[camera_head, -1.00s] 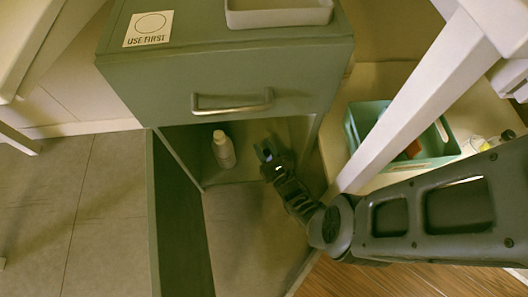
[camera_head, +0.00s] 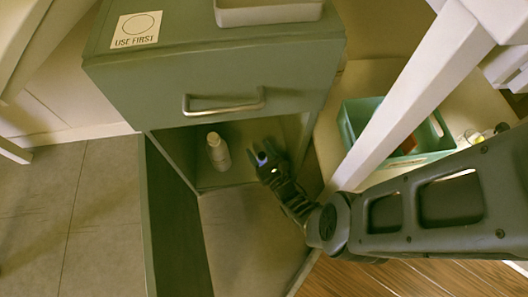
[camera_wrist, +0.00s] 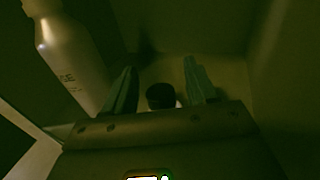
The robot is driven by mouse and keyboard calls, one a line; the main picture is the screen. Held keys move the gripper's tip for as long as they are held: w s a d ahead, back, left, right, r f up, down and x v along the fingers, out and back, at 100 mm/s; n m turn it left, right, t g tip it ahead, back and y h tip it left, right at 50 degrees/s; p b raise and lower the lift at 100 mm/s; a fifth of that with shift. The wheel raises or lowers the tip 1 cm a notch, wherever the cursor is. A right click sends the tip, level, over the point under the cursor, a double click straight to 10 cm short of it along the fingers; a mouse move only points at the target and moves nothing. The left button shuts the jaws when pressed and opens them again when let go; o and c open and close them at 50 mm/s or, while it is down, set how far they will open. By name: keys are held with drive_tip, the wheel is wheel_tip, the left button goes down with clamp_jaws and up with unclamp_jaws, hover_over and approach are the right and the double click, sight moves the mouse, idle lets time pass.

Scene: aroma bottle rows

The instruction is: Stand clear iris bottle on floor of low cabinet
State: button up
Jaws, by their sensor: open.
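My gripper (camera_head: 262,154) is open inside the low cabinet (camera_head: 172,215), under the drawer and right of a pale bottle. In the wrist view its two fingers (camera_wrist: 161,88) are spread around a small round dark-topped thing (camera_wrist: 160,96), which looks like a bottle's cap; its body is too dark to make out. A blue spot shows between the fingers in the head view. The pale bottle (camera_head: 218,153) stands upright at the cabinet's back left. It also shows in the wrist view (camera_wrist: 72,60), with lettering ending in "SE", apart from the fingers.
The cabinet door (camera_head: 178,230) hangs open at the left. Above is a closed drawer with a handle (camera_head: 223,103), a tray (camera_head: 268,14) and a "USE FIRST" card (camera_head: 137,30) on top. A green bin (camera_head: 441,146) and white table leg (camera_head: 410,95) stand right.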

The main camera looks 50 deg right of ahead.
drive_tip(key=shift+p+v, duration=0.8)
drive_tip(key=shift+v, duration=2.85)
